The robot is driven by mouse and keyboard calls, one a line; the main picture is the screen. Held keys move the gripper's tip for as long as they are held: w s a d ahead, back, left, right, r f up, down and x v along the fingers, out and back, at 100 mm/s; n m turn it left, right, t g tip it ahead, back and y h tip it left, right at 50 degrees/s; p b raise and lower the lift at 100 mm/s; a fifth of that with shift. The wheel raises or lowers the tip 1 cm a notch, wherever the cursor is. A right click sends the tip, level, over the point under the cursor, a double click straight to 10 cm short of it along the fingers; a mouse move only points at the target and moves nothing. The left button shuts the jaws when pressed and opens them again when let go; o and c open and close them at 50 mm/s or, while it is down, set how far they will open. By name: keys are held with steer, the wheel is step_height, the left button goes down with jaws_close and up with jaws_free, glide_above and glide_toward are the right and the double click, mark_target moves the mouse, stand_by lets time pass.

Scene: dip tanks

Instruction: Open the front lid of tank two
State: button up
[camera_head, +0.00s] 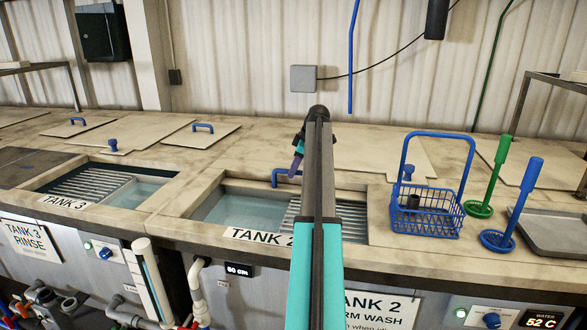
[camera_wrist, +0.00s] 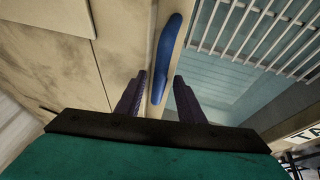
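Tank two (camera_head: 240,210), labelled TANK 2, is uncovered at the front in the head view, showing water and a metal rack. A blue handle (camera_head: 276,179) stands at the back edge of this opening. In the wrist view the handle (camera_wrist: 164,62) sits on a narrow pale strip beside the water; how far the lid reaches is unclear. My gripper (camera_head: 295,172) is over the handle. In the wrist view my gripper (camera_wrist: 160,80) is open, with a finger on each side of the handle; firm contact is not visible. My arm hides part of the tank.
Tank three (camera_head: 145,192) is at the left, partly uncovered, with a handled lid (camera_head: 200,138) behind it. A blue basket (camera_head: 428,215), a green tool (camera_head: 492,175), a blue tool (camera_head: 515,205) and a metal tray (camera_head: 560,232) stand on the right of the counter.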

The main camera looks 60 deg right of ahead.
steer(key=b+v, duration=0.2)
steer(key=v, duration=1.2)
steer(key=shift+f, duration=0.1)
stand_by(0.4)
